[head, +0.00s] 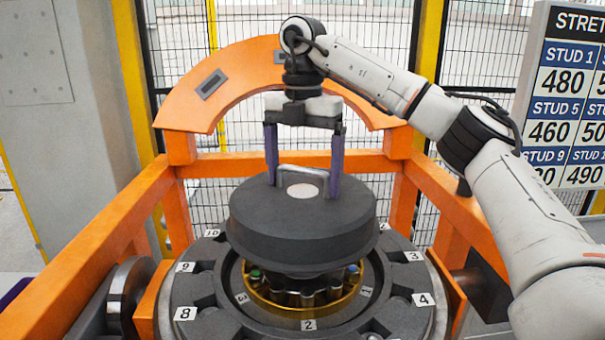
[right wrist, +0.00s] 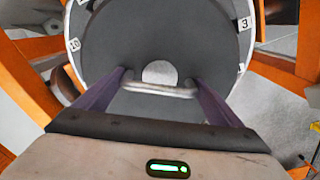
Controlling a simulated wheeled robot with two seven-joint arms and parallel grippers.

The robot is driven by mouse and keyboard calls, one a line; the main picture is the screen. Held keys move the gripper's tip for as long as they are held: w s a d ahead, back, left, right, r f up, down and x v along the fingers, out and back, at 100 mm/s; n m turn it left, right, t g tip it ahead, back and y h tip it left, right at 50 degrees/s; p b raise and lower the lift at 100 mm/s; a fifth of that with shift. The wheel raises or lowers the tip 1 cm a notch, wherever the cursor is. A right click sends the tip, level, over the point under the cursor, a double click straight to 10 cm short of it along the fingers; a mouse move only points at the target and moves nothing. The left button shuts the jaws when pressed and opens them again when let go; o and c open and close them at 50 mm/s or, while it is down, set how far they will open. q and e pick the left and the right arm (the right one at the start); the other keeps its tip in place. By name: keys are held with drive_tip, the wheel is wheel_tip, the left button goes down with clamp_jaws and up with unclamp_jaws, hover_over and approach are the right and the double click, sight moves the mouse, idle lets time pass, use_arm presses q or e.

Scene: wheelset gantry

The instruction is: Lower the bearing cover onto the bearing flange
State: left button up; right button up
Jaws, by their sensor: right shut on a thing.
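The bearing cover (head: 303,226) is a thick dark grey disc with a metal handle (head: 303,172) and a pale round spot on top. My right gripper (head: 303,180) has its purple fingers at the two ends of the handle and is shut on it. The cover hangs roughly level above the bearing flange (head: 390,305), a dark ring with numbered white labels. A gap shows between them, with a brass-coloured ring (head: 305,308) and several rollers or studs inside. In the right wrist view the cover (right wrist: 160,40) hides most of the flange. My left gripper is not in view.
An orange gantry frame (head: 75,255) surrounds the flange on the left, right and back, with an orange arch (head: 190,95) behind. A board of stud numbers (head: 570,95) stands at the right. A wire fence is behind.

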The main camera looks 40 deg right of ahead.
sight(303, 191)
drive_tip(key=shift+f+b, duration=1.15)
drive_tip(key=shift+f, duration=0.65)
drive_tip(key=shift+f+b, duration=0.5)
drive_tip(key=shift+f, duration=0.35)
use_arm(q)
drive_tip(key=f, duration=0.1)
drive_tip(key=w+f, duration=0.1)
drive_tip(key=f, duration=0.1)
use_arm(e)
drive_tip(key=shift+f, duration=0.1)
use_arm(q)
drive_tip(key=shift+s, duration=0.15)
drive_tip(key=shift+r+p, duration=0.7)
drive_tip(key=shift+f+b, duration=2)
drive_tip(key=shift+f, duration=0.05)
use_arm(e)
drive_tip(key=shift+f, duration=3.55)
drive_tip(key=o, duration=1.6)
drive_tip(key=shift+o, duration=0.2)
use_arm(q)
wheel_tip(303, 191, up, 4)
drive_tip(key=p, duration=0.3)
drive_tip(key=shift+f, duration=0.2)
use_arm(e)
wheel_tip(303, 191, up, 10)
drive_tip(key=shift+r, duration=0.2)
